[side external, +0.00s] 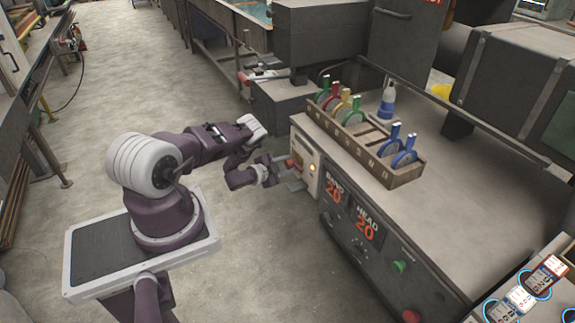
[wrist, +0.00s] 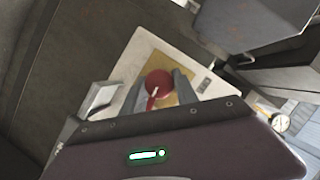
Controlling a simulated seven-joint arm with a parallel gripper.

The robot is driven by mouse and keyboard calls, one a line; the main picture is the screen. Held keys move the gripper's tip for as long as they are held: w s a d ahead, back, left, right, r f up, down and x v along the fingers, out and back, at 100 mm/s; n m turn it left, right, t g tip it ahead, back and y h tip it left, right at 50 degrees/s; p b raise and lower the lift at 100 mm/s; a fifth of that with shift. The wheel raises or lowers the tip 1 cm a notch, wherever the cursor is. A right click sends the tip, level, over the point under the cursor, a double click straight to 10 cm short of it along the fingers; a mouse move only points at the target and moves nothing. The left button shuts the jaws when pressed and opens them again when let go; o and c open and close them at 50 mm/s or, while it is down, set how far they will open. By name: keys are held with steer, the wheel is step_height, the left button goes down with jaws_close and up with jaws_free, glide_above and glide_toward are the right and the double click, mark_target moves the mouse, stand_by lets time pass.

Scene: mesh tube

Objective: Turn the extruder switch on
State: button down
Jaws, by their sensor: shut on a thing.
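The extruder switch is a red rotary knob (wrist: 159,82) with a pale mark, on a yellow plate (wrist: 185,97) in a white panel (wrist: 203,80). Its grip bar points down and slightly left in the wrist view. In the side external view the white panel (side external: 306,158) is on the near left end of the grey machine. My gripper (side external: 287,166) reaches it from the left. In the wrist view my gripper (wrist: 158,90) has one finger on each side of the red knob and is shut on it. The fingers and wrist hide part of the plate.
A small lamp (side external: 313,168) on the panel glows yellow. A wooden rack (side external: 376,160) with coloured-handled tools and a bottle (side external: 387,101) stand on the machine top. Open floor (side external: 100,130) lies left of my arm.

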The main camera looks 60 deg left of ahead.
steer(key=shift+m+y, duration=0.4)
steer(key=shift+m, duration=0.2)
steer(key=c, duration=0.9)
jaws_free()
steer(key=shift+c, duration=0.2)
